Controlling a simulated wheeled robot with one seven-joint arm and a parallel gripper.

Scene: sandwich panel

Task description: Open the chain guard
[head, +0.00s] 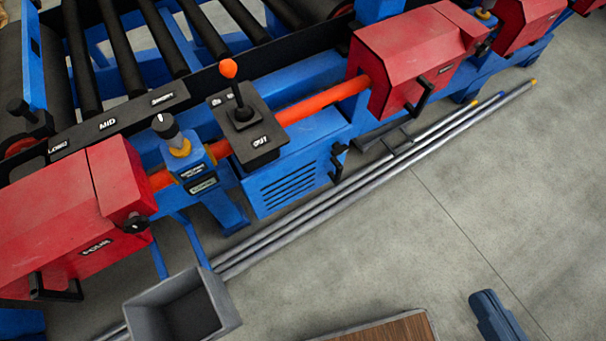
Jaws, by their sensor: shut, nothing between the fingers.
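A blue louvred cover (285,187) is on the front of the machine, below the black lever box. It looks like the chain guard, though no readable label on it confirms this. It appears shut, flush with the blue frame. A black handle or latch (338,160) is at its right edge. No gripper fingers are visible in the head view, so I cannot tell where my gripper is relative to the cover.
Red housings (60,220) (415,55) flank the cover, joined by an orange shaft (325,103). Long metal pipes (400,160) lie in front. A grey open bin (140,310) is lower left. The floor at right is mostly clear.

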